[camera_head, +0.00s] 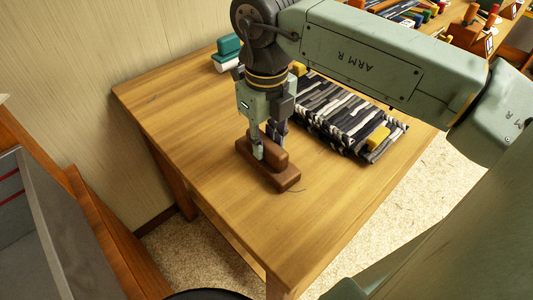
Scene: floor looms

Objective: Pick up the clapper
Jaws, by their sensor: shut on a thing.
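The clapper (281,176) is a dark brown wooden block with a narrower raised upper part. It sits at the table's near-left part, upright, with its long side running from upper left to lower right. My gripper (269,146) points straight down over it and is shut on the raised part, one finger on each side. The far finger is partly hidden behind the block. The clapper looks to be at the tabletop; I cannot tell whether there is a gap under it.
The wooden table (225,145) has clear room left and in front. A teal object (228,46) stands at the back left. A shelf with several colored items (450,20) is behind.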

